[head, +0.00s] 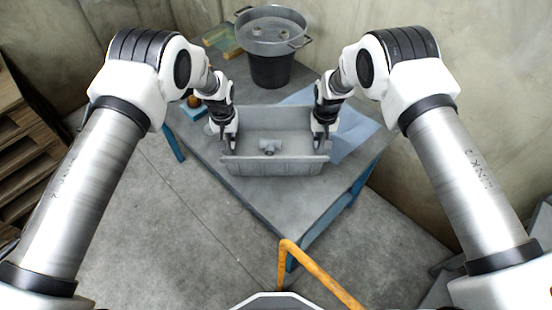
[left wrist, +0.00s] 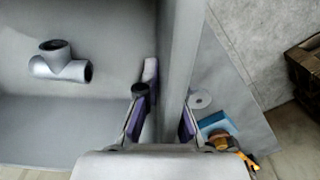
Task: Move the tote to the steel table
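The grey open tote (head: 275,168) stands on a grey-topped table with blue legs (head: 280,208). A grey pipe tee (head: 269,146) lies inside it, also seen in the left wrist view (left wrist: 60,65). My left gripper (head: 228,143) is at the tote's left wall. In the left wrist view its fingers (left wrist: 163,118) straddle that wall, one inside and one outside, closed in around it. My right gripper (head: 322,142) is at the right wall; its fingers are too small to show whether they are shut. I cannot identify a separate steel table.
A black bucket (head: 270,72) with a metal strainer pan (head: 258,44) on top stands behind the tote. A blue sheet (head: 352,130) lies right of it. An orange rail (head: 318,270) stands in front of the table. Wooden pallets (head: 22,150) are at the left.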

